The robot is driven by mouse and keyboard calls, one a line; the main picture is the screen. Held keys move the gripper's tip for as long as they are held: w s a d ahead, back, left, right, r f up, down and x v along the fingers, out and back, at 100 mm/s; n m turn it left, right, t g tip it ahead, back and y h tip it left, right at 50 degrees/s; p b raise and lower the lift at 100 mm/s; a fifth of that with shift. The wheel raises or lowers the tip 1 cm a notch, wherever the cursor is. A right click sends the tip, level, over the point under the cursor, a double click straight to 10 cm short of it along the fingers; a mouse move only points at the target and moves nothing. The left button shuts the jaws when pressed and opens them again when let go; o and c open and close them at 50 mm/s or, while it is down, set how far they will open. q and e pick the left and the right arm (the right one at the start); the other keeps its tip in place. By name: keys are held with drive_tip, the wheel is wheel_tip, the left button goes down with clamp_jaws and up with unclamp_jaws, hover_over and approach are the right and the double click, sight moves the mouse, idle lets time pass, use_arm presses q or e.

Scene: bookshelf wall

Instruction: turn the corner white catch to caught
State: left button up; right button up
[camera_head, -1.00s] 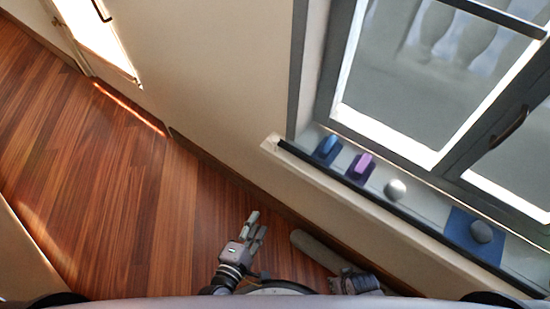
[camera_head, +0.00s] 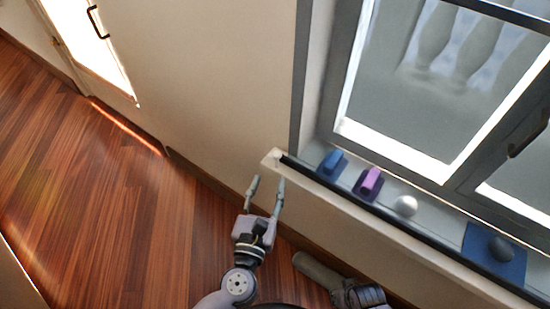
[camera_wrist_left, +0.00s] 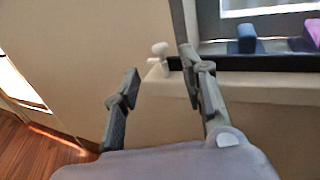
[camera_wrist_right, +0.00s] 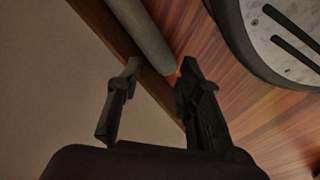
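The corner white catch (camera_wrist_left: 160,49) is a small white knob on a stem at the near end of the window sill, seen in the left wrist view. It shows only as a tiny pale spot at the sill's corner (camera_head: 276,155) in the head view. My left gripper (camera_head: 268,181) is open and empty, just short of the sill corner. In the left wrist view its fingertips (camera_wrist_left: 160,62) frame the catch from either side, with the catch appearing beyond them. I cannot tell its turned position. My right gripper (camera_wrist_right: 162,63) is open and empty, low near the wall and floor.
On the sill (camera_head: 440,252) stand a blue block (camera_head: 333,162), a purple block (camera_head: 369,183), a silver knob (camera_head: 405,206) and a dark ball (camera_head: 501,249) on a blue plate. A dark strip edges the sill. The wooden floor at left is clear.

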sight(276, 158)
use_arm(q)
drive_tip(key=x, duration=0.8)
drive_tip(key=shift+w, duration=0.1)
clamp_jaws()
